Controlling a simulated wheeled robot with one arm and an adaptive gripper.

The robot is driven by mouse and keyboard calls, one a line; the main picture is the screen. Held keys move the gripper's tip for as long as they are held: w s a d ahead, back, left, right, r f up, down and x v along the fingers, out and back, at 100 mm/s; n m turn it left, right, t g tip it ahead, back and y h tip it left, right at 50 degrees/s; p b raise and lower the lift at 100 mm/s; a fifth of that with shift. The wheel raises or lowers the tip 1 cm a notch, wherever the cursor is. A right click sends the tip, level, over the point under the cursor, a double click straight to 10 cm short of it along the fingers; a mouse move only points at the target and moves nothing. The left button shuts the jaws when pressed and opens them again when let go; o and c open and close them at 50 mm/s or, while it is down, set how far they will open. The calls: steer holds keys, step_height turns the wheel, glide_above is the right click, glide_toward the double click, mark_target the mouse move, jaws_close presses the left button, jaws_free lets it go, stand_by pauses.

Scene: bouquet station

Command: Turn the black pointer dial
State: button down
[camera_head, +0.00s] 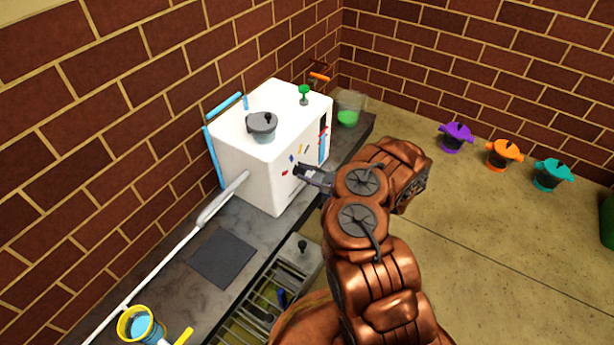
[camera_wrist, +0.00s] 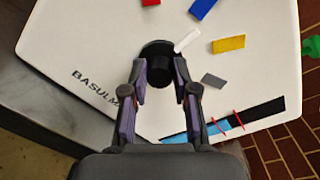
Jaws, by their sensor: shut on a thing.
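The black dial (camera_wrist: 158,70) is on the white front face of the box-shaped machine (camera_head: 262,152). My gripper (camera_wrist: 161,76) is shut on the dial, with one finger on each side of its knob. A short white bar (camera_wrist: 187,40) lies at the dial's upper right in the wrist view and slants up and right. Red (camera_wrist: 151,2), blue (camera_wrist: 203,8), yellow (camera_wrist: 228,44) and grey (camera_wrist: 214,80) marks are spread around the dial.
A grey lidded pot (camera_head: 261,127) and a green knob (camera_head: 304,92) are on the machine's top. A cup with green contents (camera_head: 349,108) stands behind it. A dark mat (camera_head: 223,258) and a yellow-rimmed cup (camera_head: 140,325) are on the counter. Purple, orange and teal pots stand at right.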

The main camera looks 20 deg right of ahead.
steer(key=shift+n+b, duration=0.5)
steer(key=shift+n, duration=0.4)
steer(key=c, duration=0.9)
jaws_free()
steer(key=shift+s, duration=0.1)
steer(key=v, duration=1.1)
steer(key=shift+s+d, duration=0.3)
